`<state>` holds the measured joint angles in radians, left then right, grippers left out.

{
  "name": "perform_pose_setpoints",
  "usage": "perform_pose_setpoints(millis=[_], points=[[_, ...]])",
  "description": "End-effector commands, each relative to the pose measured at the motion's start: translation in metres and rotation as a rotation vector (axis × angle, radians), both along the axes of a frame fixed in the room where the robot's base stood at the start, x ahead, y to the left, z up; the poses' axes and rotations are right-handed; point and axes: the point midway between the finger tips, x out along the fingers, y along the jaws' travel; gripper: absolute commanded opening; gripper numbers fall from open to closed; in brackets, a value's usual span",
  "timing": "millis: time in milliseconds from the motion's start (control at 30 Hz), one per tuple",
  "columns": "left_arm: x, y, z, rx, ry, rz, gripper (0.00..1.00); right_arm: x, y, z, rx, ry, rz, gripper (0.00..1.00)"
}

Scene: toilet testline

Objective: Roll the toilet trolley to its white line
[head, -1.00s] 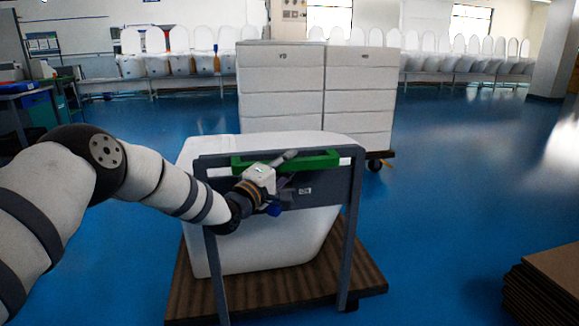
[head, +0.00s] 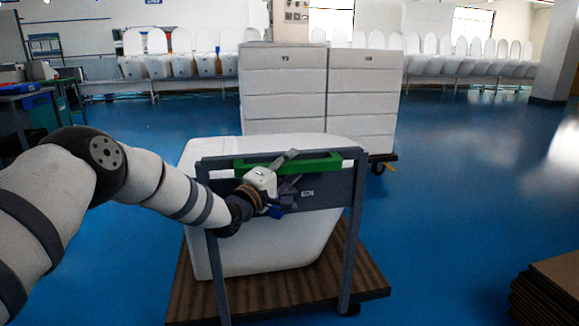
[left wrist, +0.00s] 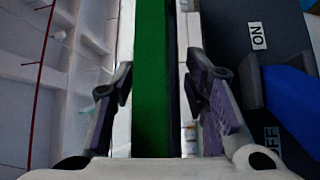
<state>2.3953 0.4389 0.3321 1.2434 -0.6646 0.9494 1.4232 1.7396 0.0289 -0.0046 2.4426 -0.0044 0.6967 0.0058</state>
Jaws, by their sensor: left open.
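The toilet trolley has a brown ribbed deck (head: 270,292) and a dark grey handle frame (head: 352,230). A large white toilet body (head: 275,248) stands on the deck. A green bar (head: 325,163) runs along the top of the frame. My left gripper (head: 285,178) is at this bar. In the left wrist view, my left gripper (left wrist: 160,95) is open, one finger on each side of the green bar (left wrist: 153,85). A blue lever (left wrist: 292,100) lies right of the fingers, beside ON and OFF labels. My right gripper is not in view. No white line is visible.
Tall white box stacks (head: 283,90) stand on a low trolley just beyond the toilet. A brown stack of boards (head: 550,290) lies at lower right. Benches of white toilets (head: 460,65) line the back. Blue floor (head: 470,190) is open to the right.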

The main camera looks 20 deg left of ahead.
Motion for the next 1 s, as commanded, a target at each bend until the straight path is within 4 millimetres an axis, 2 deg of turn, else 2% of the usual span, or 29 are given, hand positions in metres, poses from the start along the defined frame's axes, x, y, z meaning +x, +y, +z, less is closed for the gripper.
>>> perform_pose_setpoints(millis=[167,267,367,600,700,833,1000], points=[[0.000,-0.001,0.002,-0.001,-0.004,-0.002,0.41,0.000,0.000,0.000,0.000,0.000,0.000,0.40],[-0.007,0.001,0.000,0.000,-0.002,-0.001,0.41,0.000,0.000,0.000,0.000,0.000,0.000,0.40],[-0.027,0.005,-0.002,-0.004,0.000,-0.001,0.41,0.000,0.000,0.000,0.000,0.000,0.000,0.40],[-0.089,0.018,-0.011,-0.003,-0.001,0.000,0.41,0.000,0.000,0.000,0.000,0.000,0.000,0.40],[-0.106,0.021,-0.013,-0.001,-0.001,0.001,0.41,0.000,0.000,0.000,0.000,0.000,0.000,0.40],[-0.116,0.023,-0.014,-0.001,-0.003,0.000,0.41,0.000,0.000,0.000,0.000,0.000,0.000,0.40],[-0.117,0.023,-0.014,0.000,-0.003,0.000,0.41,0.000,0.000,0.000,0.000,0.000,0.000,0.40]])
